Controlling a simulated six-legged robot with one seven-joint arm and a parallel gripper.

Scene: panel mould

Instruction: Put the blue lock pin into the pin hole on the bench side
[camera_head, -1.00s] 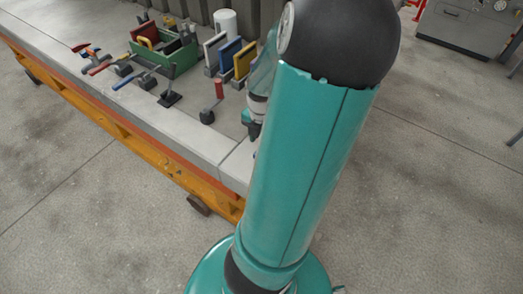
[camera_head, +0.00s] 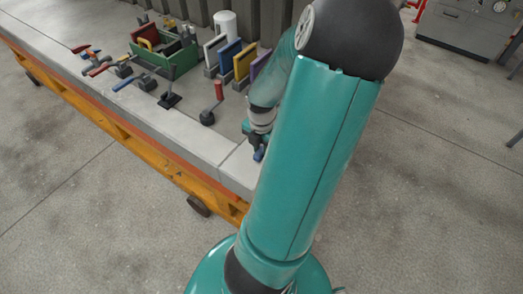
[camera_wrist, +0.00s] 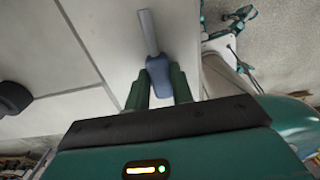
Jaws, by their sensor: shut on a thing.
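The blue lock pin (camera_wrist: 158,70) is between the two dark green fingers of my gripper (camera_wrist: 160,88) in the wrist view. Its blue handle is gripped, and a grey shaft points away from the gripper over a pale surface. In the head view my gripper (camera_head: 253,138) is over the near right end of the bench (camera_head: 205,140), with the blue pin (camera_head: 259,154) just below it. I cannot make out the pin hole in either view; my arm covers part of the bench end.
On the bench stand a green toolbox (camera_head: 180,61), a red-handled clamp (camera_head: 212,104), upright coloured plates (camera_head: 244,62) and a white cylinder (camera_head: 226,23). An orange rail (camera_head: 150,152) runs along the bench side. The floor to the front is clear.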

